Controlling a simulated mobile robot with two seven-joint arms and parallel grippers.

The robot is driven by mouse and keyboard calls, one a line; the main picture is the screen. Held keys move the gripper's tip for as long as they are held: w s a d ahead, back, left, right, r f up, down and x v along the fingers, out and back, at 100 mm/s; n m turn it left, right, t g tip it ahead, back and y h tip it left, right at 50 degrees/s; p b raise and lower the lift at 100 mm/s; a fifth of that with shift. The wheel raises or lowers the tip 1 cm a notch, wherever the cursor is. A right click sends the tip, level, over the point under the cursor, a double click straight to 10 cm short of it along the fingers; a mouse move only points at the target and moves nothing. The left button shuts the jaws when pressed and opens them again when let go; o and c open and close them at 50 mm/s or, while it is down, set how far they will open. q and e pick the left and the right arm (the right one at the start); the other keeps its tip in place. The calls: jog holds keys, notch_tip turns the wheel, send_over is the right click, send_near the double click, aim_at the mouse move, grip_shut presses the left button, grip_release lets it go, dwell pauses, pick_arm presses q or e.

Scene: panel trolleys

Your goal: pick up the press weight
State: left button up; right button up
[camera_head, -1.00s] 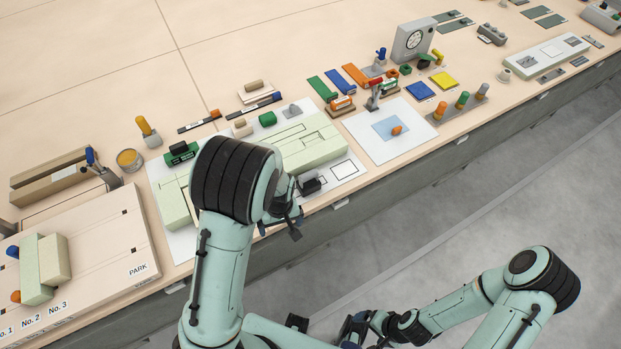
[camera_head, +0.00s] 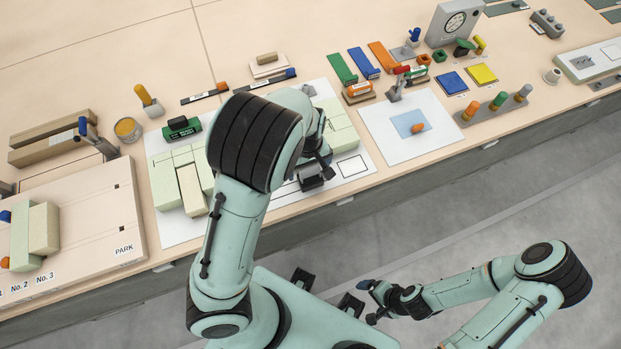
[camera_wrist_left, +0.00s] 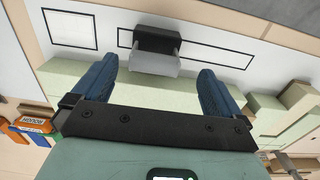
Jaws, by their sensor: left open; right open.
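The likely press weight is a dark grey block with a lighter grey front part (camera_head: 311,178), on the white sheet at the bench's front side. In the left wrist view the block (camera_wrist_left: 157,42) stands ahead of the fingers, near the middle of the gap. My left gripper (camera_head: 322,158) is above the sheet close to the block, partly hidden by its arm. In the wrist view its blue fingers (camera_wrist_left: 155,88) are wide apart with nothing between them. My right gripper (camera_head: 368,302) is open and empty over the floor, away from the bench.
Pale green blocks (camera_head: 182,182) lie on the sheet left of my left arm, and another green block (camera_head: 342,122) behind the gripper. An outlined rectangle (camera_head: 352,166) is right of the weight. A white board with a blue square (camera_head: 385,138) lies further right.

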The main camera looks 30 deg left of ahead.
aim_at(311, 175)
pick_arm(q)
jog(key=shift+w+f, duration=0.25)
jog(key=shift+f, duration=0.75)
notch_tip(311, 175, down, 5)
jog(key=shift+d+r+b, duration=0.1)
jog(key=shift+d+b, duration=0.05)
jog(key=shift+b, duration=0.75)
jog(key=shift+w+r, duration=0.1)
jog(key=shift+w, duration=0.05)
grip_shut()
pick_arm(e)
jog(key=shift+s+f, duration=0.25)
jog(key=shift+f, duration=0.35)
jog(key=shift+s+f, duration=0.25)
jog(key=shift+f, duration=0.35)
